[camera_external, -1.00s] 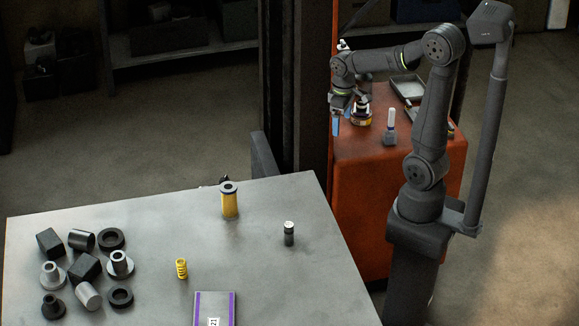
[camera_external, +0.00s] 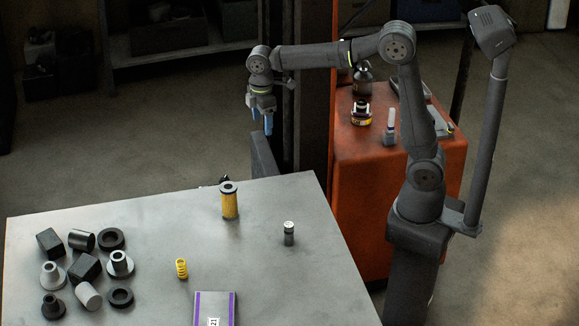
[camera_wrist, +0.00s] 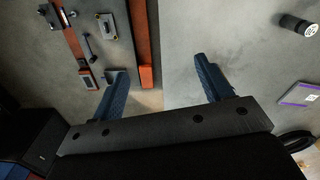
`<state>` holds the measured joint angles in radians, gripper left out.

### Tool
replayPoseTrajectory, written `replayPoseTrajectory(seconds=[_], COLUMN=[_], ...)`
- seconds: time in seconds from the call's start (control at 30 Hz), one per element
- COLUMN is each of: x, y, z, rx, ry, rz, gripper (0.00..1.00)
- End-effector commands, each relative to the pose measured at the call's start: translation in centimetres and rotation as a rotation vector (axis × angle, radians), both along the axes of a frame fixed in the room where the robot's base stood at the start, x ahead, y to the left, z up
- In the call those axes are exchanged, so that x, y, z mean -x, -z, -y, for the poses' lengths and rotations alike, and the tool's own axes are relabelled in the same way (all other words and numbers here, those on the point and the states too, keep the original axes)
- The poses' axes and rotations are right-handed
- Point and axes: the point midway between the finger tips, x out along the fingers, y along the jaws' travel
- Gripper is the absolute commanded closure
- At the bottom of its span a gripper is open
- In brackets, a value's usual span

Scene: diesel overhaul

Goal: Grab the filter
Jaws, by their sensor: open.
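The filter (camera_external: 229,201) is a yellow cylinder with a dark ring-shaped top. It stands upright near the back edge of the grey table (camera_external: 285,262). My gripper (camera_external: 261,122) is open and empty, pointing down, in the air above and behind the table's back edge, up and to the right of the filter in the external view. In the wrist view my gripper (camera_wrist: 162,85) shows two blue fingers spread wide with nothing between them. I cannot make out the filter in the wrist view.
A small dark cylinder (camera_external: 289,233) stands right of the filter. A yellow spring (camera_external: 181,268) and a purple-edged box (camera_external: 215,309) are nearer the front. Several dark and grey parts crowd the left. An orange cabinet (camera_external: 365,190) and a dark post (camera_external: 308,100) stand behind.

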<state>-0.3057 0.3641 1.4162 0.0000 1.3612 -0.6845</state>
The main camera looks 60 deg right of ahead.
Motion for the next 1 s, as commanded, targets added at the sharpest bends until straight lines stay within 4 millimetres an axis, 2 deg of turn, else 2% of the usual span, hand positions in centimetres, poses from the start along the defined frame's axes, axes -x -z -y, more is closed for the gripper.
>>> replayPoseTrajectory(seconds=[0.03,0.2,0.3,0.4,0.53,0.63,1.0], x=[-0.6,-0.8,-0.3,0.2,0.6,0.6,0.6], y=[-0.5,-2.1,-2.7,-3.1,-2.9,-1.5,6.4], z=[-3.6,-13.1,-17.2,-19.7,-20.9,-20.9,-20.8], rx=[0.000,0.000,0.000,0.000,0.001,0.001,0.001], ry=[-0.092,-0.350,-0.461,-0.529,-0.563,-0.565,-0.562], rz=[0.001,0.000,0.000,0.000,-0.002,-0.003,-0.003], gripper=[0.28,0.28,0.28,0.28,0.28,0.28,0.28])
